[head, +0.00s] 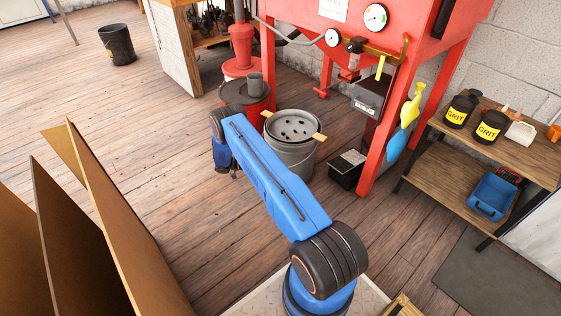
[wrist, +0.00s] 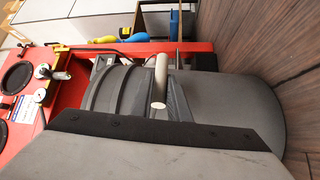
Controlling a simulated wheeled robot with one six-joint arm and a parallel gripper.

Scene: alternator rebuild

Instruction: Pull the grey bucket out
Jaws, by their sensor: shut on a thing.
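The grey bucket (head: 299,157) stands upright on the floor at the front of the red cabinet. A round perforated pan with short wooden handles (head: 293,124) sits across its top. In the wrist view, which is turned sideways, the grey bucket (wrist: 235,100) fills the middle right, with a pale cylindrical grip (wrist: 160,80) at its side. My gripper (wrist: 160,125) shows as a dark plate against the bucket's near side and is shut on it. The exact place of the hold is hidden. In the head view my blue arm covers the bucket's left side and most of the gripper.
The red cabinet (head: 378,140) has a leg just right of the bucket, near a black box (head: 345,174). A dark-topped drum (head: 235,94) with a grey cup stands close behind left. Brown panels (head: 115,225) stand at lower left. The floor on the left is open.

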